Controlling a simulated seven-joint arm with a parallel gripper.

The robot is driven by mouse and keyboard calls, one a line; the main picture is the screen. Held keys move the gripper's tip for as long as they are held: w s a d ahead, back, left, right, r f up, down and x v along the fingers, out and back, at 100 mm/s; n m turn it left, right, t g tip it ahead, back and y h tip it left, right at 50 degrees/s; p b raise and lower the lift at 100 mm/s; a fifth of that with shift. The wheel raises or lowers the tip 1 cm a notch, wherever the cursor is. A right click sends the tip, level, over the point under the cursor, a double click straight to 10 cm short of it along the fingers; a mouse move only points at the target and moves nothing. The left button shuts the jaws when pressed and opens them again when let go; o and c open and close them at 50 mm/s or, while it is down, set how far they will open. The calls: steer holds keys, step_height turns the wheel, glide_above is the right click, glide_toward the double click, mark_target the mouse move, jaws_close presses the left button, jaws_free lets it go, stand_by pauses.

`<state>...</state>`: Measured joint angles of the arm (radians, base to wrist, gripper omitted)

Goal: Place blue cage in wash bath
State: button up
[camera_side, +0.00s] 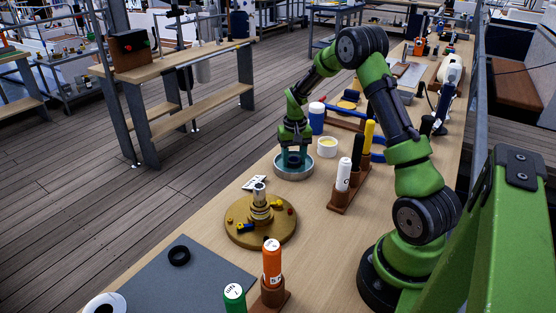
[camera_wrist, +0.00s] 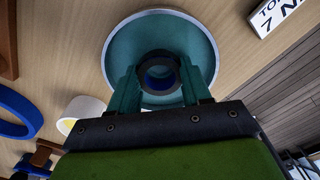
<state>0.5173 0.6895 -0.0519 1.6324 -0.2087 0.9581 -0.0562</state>
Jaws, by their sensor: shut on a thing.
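The blue cage (camera_wrist: 158,84) shows in the wrist view as a small ring, dark outside and blue inside. My gripper (camera_wrist: 160,80) is shut on it, with one teal finger on each side. In the side view my gripper (camera_side: 294,152) points down at the wash bath (camera_side: 293,175), a round metal dish with teal inside. The wash bath (camera_wrist: 120,50) also shows in the wrist view, with the cage over its middle. I cannot tell whether the cage touches the bath's floor.
A round brass-coloured fixture (camera_side: 260,232) with a central post stands nearer. A white bottle (camera_side: 343,175) in a brown rack is to the right. A blue-and-white jar (camera_side: 317,118) and a white cup (camera_side: 327,147) stand close behind. A black ring (camera_side: 179,256) lies on the grey mat (camera_side: 190,285).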

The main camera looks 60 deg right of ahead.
steer(key=shift+f, duration=0.35)
stand_by(0.4)
steer(key=o, duration=1.2)
step_height(320, 180, up, 17)
steer(key=shift+f, duration=0.1)
steer(key=s+a+r+n+t, duration=0.1)
steer(key=s+a+r+t, duration=0.1)
steer(key=s+a, duration=0.3)
steer(key=s+a+r+n+t+y, duration=0.1)
steer(key=s+a, duration=0.4)
steer(key=a, duration=0.8)
steer(key=s+a+r+n+t+y, duration=0.1)
steer(key=s+a+r+n+t, duration=0.2)
steer(key=a, duration=0.6)
steer(key=shift+s+a+r+t, duration=0.2)
steer(key=shift+s+t, duration=0.1)
steer(key=shift+s, duration=0.4)
steer(key=shift+s+a+r+t, duration=0.2)
steer(key=shift+s+t, duration=0.1)
steer(key=shift+s, duration=0.4)
